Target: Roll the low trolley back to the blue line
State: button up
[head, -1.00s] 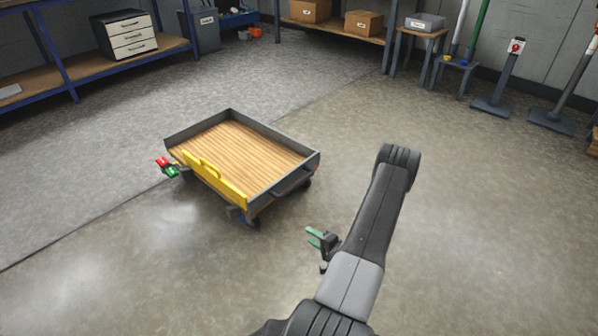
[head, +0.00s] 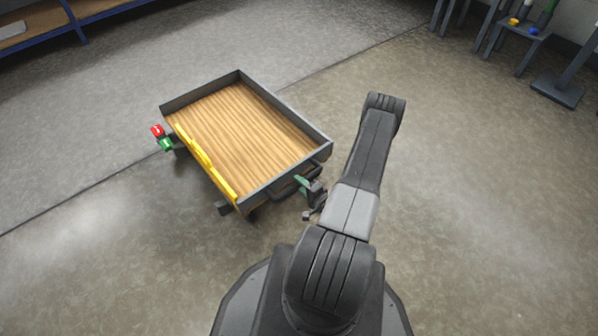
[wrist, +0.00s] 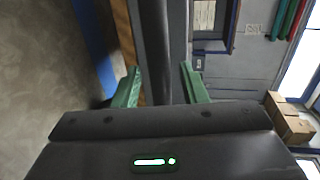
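The low trolley (head: 326,149) has a wooden bed, a dark grey rim and a yellow panel (head: 207,163) along its left side. Its dark handle (head: 283,192) is on the near right side. My gripper (head: 301,182) is at this handle, with one green finger showing in the head view. In the wrist view its green fingers (wrist: 162,86) are apart, with dark trolley parts between and beyond them. I cannot tell whether they touch the handle. I cannot make out a blue line on the floor in the head view.
A red and a green knob (head: 162,138) stick out at the trolley's left corner. A dark seam crosses the floor behind it. Shelving (head: 80,22) stands at the back left, and a stool (head: 520,35) at the back right. The floor around the trolley is largely clear.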

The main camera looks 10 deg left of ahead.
jog(key=shift+w+a+f, duration=0.1)
jog(key=shift+w+a, duration=0.25)
jog(key=shift+a, duration=0.1)
grip_shut()
